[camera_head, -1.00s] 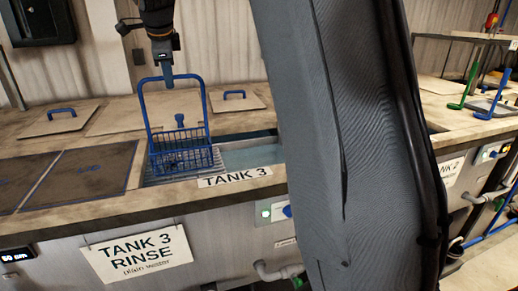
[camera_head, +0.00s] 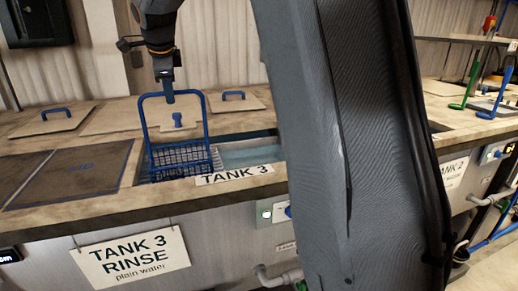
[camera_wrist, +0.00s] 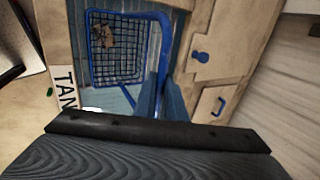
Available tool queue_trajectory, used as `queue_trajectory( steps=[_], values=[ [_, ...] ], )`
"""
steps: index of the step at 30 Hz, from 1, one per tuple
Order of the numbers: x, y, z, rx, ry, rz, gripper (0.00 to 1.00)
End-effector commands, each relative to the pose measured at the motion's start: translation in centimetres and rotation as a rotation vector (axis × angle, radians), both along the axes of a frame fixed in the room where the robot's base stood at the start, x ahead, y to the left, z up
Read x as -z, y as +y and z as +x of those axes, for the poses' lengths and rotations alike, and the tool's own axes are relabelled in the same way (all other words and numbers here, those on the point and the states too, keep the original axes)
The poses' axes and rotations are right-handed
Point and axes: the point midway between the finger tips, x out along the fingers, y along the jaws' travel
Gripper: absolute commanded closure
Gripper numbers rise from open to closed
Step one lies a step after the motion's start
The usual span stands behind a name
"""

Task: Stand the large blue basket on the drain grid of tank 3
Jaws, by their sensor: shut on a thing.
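The large blue basket (camera_head: 180,160) hangs upright at tank 3, low in its left part, with its base at or below the rim. Its tall handle arch rises to my gripper (camera_head: 169,97), which is shut on the handle's top bar. In the wrist view the basket (camera_wrist: 128,74) shows beyond my fingers (camera_wrist: 160,103), with small brownish pieces inside. The drain grid is mostly hidden by the basket and rim. I cannot tell whether the basket touches it.
Tank 3's open water (camera_head: 247,153) lies right of the basket. Dark covers (camera_head: 75,172) lie to the left, and lids with blue handles (camera_head: 54,119) lie behind. The "TANK 3" label (camera_head: 234,174) marks the front rim. My arm blocks the middle of the head view.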

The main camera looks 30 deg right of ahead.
Motion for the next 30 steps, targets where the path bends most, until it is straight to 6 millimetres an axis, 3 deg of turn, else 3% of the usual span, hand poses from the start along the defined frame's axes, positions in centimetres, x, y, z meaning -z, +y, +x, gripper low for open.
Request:
queue_trajectory(
  steps=[30],
  values=[
    [1.13, 0.0, 0.05, -0.001, -0.004, 0.0, 1.0]
  ],
)
